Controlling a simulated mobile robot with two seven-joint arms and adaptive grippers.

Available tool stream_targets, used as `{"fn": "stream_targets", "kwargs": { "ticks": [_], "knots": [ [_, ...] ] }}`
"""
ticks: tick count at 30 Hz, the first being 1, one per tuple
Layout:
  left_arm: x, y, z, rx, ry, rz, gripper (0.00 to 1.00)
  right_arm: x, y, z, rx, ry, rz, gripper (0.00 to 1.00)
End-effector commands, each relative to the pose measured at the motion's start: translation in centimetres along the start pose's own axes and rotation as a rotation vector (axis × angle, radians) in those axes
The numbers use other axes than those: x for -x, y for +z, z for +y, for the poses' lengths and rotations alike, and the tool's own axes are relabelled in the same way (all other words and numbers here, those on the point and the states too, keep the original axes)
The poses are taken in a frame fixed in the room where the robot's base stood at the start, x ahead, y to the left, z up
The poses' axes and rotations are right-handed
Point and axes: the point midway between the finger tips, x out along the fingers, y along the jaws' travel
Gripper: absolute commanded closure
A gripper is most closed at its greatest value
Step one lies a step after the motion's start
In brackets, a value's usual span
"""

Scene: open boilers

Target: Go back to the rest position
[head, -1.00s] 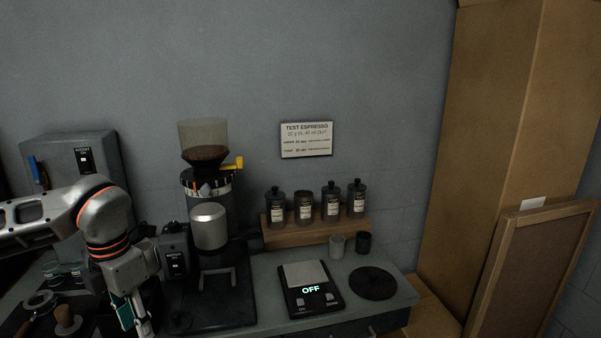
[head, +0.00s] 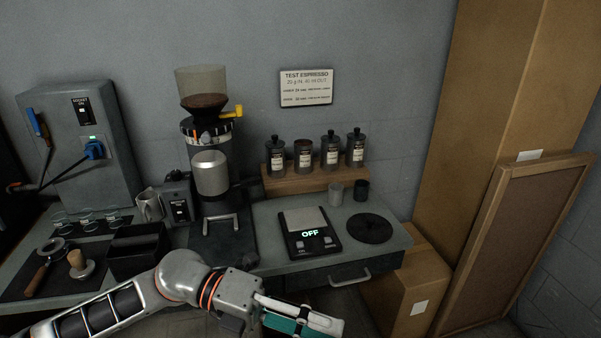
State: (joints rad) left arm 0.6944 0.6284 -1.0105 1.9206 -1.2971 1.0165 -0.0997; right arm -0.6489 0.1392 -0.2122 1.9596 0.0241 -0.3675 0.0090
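My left gripper (head: 312,320) is low in the head view, in front of the counter's front edge. My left arm comes in from the lower left, and the gripper points right. It shows side-on with teal and white parts, and the gap between its fingers cannot be made out. I see no object in it. My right gripper is not in view.
A portafilter (head: 45,262) and a tamper (head: 80,265) lie left. A cardboard box (head: 408,290) stands right.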

Motion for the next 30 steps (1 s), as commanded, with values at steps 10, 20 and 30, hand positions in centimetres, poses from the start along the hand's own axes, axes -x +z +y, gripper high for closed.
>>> {"fn": "stream_targets", "kwargs": {
  "ticks": [10,20,30],
  "knots": [
    [1.6,6.1,-1.7,0.417,-0.503,-0.496,0.68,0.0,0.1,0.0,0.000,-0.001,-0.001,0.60],
    [10.3,6.4,11.6,0.986,-0.747,-1.054,0.68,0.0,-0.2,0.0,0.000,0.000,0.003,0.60],
    [15.6,-7.2,28.9,1.576,-0.755,-1.529,0.68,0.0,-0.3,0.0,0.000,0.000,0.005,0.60]
  ]
}}
